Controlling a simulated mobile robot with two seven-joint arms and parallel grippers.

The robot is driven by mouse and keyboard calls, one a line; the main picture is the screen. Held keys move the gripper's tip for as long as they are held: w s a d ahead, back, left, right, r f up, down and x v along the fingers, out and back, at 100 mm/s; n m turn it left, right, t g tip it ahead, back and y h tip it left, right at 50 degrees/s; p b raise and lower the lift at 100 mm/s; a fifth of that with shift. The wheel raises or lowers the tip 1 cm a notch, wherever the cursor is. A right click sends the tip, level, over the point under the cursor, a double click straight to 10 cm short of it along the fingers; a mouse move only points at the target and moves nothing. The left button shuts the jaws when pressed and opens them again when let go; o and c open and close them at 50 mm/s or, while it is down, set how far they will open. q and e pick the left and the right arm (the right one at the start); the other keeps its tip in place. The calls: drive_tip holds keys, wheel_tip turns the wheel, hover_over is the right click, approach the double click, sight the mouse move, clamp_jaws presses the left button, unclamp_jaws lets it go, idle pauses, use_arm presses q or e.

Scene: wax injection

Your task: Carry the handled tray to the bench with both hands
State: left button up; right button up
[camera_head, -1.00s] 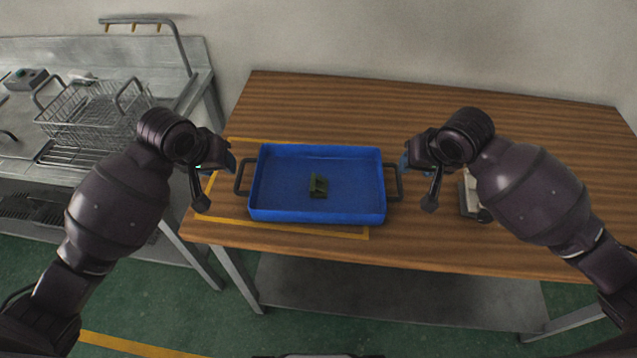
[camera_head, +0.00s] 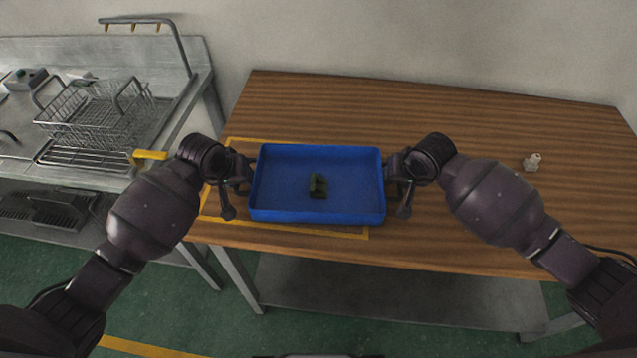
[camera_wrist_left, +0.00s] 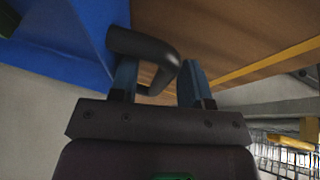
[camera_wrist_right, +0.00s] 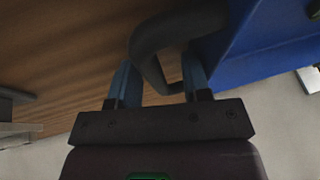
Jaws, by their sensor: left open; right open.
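The blue handled tray (camera_head: 318,217) lies flat on the wooden-topped table (camera_head: 420,105), within a yellow outline. A small dark green block (camera_head: 318,186) is in it. My left gripper (camera_head: 248,172) is at its left handle; in the left wrist view the dark handle (camera_wrist_left: 145,46) passes between the open fingers (camera_wrist_left: 158,82). My right gripper (camera_head: 394,172) is at the right handle; in the right wrist view that handle (camera_wrist_right: 150,48) runs between the open fingers (camera_wrist_right: 160,84). In the head view both grippers largely hide the handles.
A metal bench (camera_head: 190,75) with a wire basket (camera_head: 95,115) stands to the left. A yellow object (camera_head: 150,155) shows near its edge. The tabletop behind the tray is clear.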

use_arm(q)
drive_tip(key=shift+c, duration=0.2)
use_arm(e)
drive_tip(key=shift+c, duration=0.2)
use_arm(q)
clamp_jaws()
use_arm(e)
clamp_jaws()
use_arm(q)
drive_tip(key=shift+r, duration=0.1)
use_arm(e)
drive_tip(key=shift+r, duration=0.15)
